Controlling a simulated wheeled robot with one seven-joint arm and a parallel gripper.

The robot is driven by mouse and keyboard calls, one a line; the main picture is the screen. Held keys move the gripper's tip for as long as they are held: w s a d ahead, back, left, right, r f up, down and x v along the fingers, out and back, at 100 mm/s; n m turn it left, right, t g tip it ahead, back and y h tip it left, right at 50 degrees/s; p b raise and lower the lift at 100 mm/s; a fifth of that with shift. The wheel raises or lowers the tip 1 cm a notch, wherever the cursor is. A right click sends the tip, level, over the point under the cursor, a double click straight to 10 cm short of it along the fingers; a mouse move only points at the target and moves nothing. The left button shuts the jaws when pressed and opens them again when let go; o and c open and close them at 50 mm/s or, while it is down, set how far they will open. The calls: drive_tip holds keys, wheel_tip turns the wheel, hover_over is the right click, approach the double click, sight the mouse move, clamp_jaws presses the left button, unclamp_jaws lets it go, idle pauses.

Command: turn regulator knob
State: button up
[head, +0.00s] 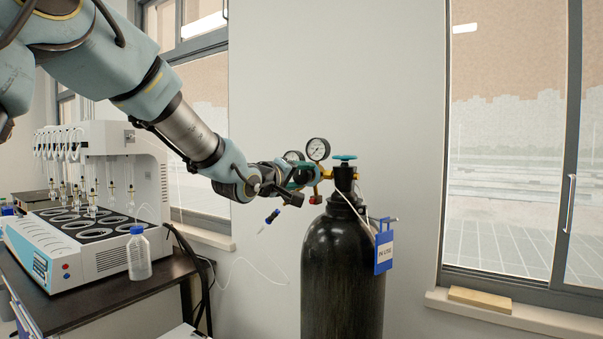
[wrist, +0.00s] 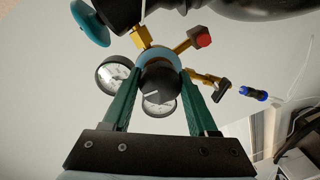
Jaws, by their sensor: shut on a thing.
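The regulator with two round gauges (head: 318,149) sits at the top of a black gas cylinder (head: 342,265). In the wrist view the black regulator knob (wrist: 158,82) lies between the two green fingers of my gripper (wrist: 158,90), which is shut on it. A light line marks the knob's face. A blue ring shows behind the knob. In the head view my gripper (head: 285,177) reaches the regulator from the left, and the knob is hidden there. The teal cylinder valve (head: 345,158) is on top of the tank.
A blue tag (head: 384,247) hangs on the cylinder's right side. A blue-capped fitting (head: 272,216) hangs below my gripper with a thin tube. The distiller (head: 95,215) and a clear bottle (head: 138,253) stand on the bench at left. A red knob (wrist: 203,37) is near the gripper.

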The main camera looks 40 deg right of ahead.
drive_tip(key=shift+f, duration=0.1)
idle(0.4)
drive_tip(key=o, duration=1.4)
drive_tip(key=shift+c, duration=0.2)
drive_tip(key=shift+a, duration=0.15)
drive_tip(key=b+v, duration=0.2)
drive_tip(key=v, duration=0.8)
drive_tip(key=shift+a+b, duration=0.25)
drive_tip(key=shift+b, duration=0.15)
